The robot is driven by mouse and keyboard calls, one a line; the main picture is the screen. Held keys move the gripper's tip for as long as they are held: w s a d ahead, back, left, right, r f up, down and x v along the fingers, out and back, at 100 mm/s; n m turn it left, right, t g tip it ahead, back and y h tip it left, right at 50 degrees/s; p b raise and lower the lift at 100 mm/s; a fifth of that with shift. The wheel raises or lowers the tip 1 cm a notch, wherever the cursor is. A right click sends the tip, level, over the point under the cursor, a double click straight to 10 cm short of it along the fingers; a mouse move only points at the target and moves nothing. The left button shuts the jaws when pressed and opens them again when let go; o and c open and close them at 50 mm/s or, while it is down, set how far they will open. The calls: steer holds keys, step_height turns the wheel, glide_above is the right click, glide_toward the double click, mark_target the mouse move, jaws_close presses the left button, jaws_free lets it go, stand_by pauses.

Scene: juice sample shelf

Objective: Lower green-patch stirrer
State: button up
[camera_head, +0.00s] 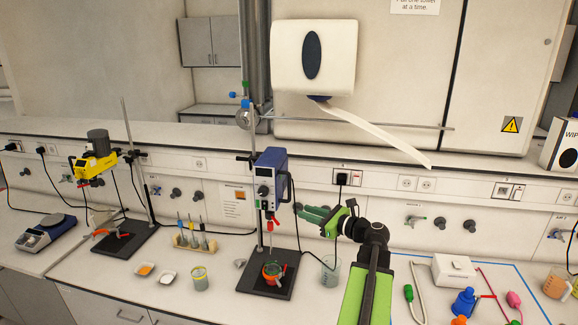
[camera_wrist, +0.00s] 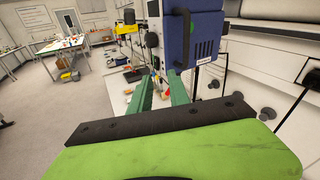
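A blue overhead stirrer (camera_head: 270,178) is clamped on an upright rod above a black base plate (camera_head: 284,288). Contact with the stirrer cannot be told.
A yellow stirrer (camera_head: 95,163) on its own stand is at the left. A rack of small tools (camera_head: 193,236), a jar (camera_head: 200,279) and small dishes (camera_head: 145,269) lie between the stands. A clear beaker (camera_head: 330,271) stands close below my gripper. Blue bottles (camera_head: 465,301) are at the right.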

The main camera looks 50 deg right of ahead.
mark_target(290, 184)
steer(key=s+d+r+m+t+h, duration=0.1)
steer(key=s+d+r+m+h, duration=0.15)
steer(key=s+d+r, duration=0.2)
steer(key=shift+m+y, duration=0.25)
steer(key=w, duration=1.8)
steer(key=shift+d+f, duration=0.25)
steer(key=shift+f, duration=0.05)
jaws_close()
steer(key=shift+s, duration=0.1)
